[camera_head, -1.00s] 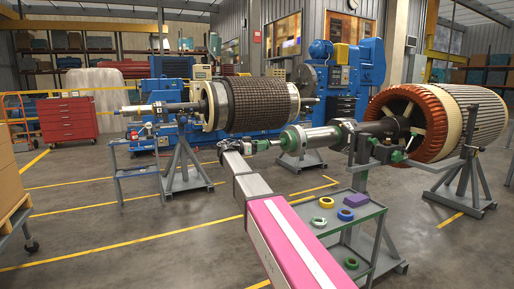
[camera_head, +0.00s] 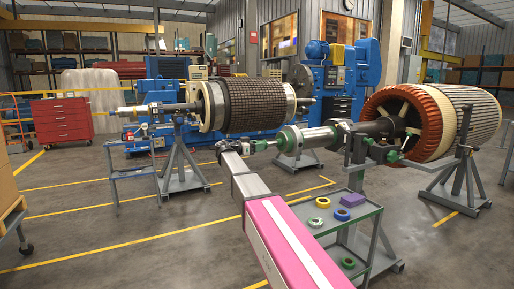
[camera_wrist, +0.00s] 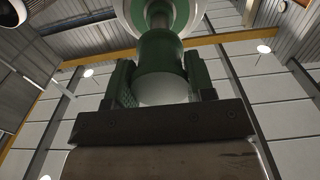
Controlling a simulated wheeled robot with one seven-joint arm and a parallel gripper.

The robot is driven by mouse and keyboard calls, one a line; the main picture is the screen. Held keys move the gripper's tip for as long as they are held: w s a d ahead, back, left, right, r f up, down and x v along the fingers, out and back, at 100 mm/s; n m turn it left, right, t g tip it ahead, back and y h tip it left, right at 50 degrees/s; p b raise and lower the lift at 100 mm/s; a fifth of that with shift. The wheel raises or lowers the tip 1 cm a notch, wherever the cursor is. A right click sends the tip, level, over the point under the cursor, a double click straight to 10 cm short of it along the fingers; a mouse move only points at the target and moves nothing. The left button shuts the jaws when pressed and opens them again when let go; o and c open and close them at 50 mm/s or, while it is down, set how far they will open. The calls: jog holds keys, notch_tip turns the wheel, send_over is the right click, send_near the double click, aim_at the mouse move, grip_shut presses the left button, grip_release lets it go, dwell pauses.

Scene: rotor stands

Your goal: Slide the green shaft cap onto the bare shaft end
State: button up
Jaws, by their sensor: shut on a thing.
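The green shaft cap (camera_head: 286,141) lines up with the left end of the pale grey bare shaft (camera_head: 318,138), which juts left from the red-brown-ended rotor. The cap's wide end meets the shaft in the head view. I cannot tell how far over the shaft it sits. My gripper (camera_head: 258,146) is shut on the cap's narrow grip from the left. In the wrist view, my gripper (camera_wrist: 160,85) has a finger on each side of the green cap's grip (camera_wrist: 160,58). The wide green and white part beyond hides the shaft.
A grey stand (camera_head: 368,165) supports the shaft on the right. Another rotor (camera_head: 248,104) lies on stands behind. Open floor lies to the left.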

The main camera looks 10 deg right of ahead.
aim_at(267, 144)
jog(key=shift+x, duration=2.9)
dwell(1.3)
jog(key=o, duration=1.3)
jog(key=shift+a, duration=0.1)
jog(key=shift+v, duration=4.4)
